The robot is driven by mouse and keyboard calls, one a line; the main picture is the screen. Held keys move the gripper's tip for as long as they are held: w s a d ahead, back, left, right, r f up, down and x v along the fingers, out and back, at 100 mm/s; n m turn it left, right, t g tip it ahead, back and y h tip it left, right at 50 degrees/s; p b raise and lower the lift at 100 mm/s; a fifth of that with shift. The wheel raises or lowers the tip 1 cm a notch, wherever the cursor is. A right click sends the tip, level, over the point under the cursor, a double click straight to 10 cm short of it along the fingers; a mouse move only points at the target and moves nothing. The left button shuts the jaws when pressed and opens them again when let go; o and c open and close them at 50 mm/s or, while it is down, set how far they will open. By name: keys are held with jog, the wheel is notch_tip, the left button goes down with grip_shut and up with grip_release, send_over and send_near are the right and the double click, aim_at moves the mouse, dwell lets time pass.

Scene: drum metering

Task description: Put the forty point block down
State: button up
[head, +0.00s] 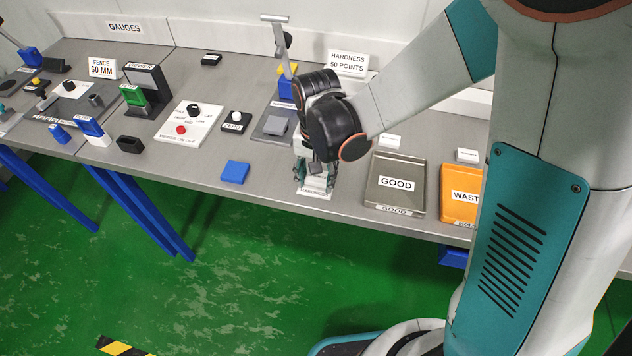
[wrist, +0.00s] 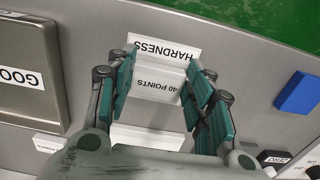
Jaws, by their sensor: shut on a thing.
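The forty point block (wrist: 158,84) is white with a "40 POINTS" label and sits between my fingers in the wrist view. My gripper (wrist: 157,80) has its teal pads closed on both sides of the block. In the head view my gripper (head: 316,178) is low over the bench's front part, at the white HARDNESS label plate (head: 313,194). The HARDNESS plate also shows just past the block in the wrist view (wrist: 165,50). I cannot tell whether the block's underside touches the bench or plate.
The grey GOOD tray (head: 397,206) and orange WASTE tray (head: 461,212) lie right of my gripper. A blue block (head: 235,172) lies to its left. The hardness tester (head: 275,126) stands behind, partly hidden by my arm.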

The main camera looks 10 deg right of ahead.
aim_at(316, 180)
jog(key=shift+f, duration=0.35)
jog(key=shift+f, duration=0.15)
jog(key=o, duration=0.9)
notch_tip(316, 180, up, 12)
jog(key=p, duration=0.8)
jog(key=shift+p, duration=0.3)
jog(key=shift+r, duration=0.25)
